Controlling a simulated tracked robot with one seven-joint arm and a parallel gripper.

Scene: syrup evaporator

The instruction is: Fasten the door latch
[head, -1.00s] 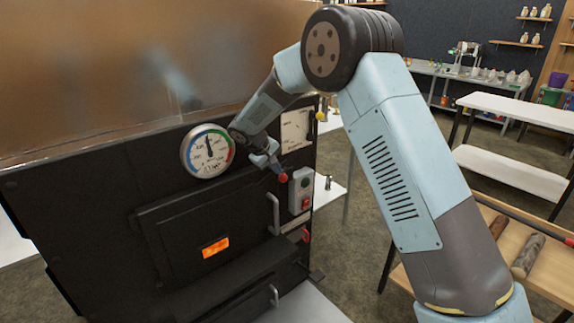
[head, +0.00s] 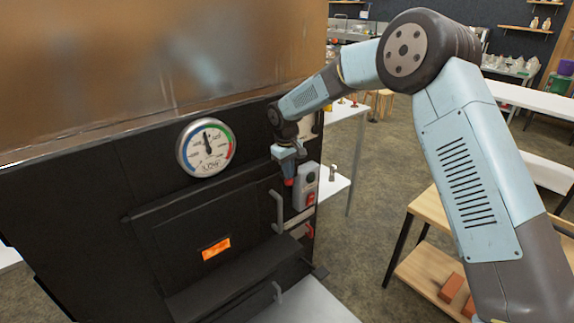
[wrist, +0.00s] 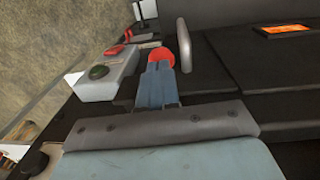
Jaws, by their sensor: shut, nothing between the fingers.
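The black firebox door (head: 165,240) is on the evaporator front, with a glowing orange window (head: 215,248). It looks closed against the front. A grey bar handle (head: 277,212) stands at its right edge and also shows in the wrist view (wrist: 184,45). A red ball knob (wrist: 160,57), seemingly on the latch, is just beyond my fingertips in the wrist view. My gripper (head: 288,172) points down over this knob beside the control box, its fingers shut and empty. The fingers hide part of the knob and whatever carries it; I cannot tell whether they touch it.
A grey control box (head: 306,187) with a green button and red switch stands close right of my gripper. A round gauge (head: 206,147) is on the panel to the left. A red part (head: 308,231) sits lower right. A wooden bench (head: 430,212) stands to the right.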

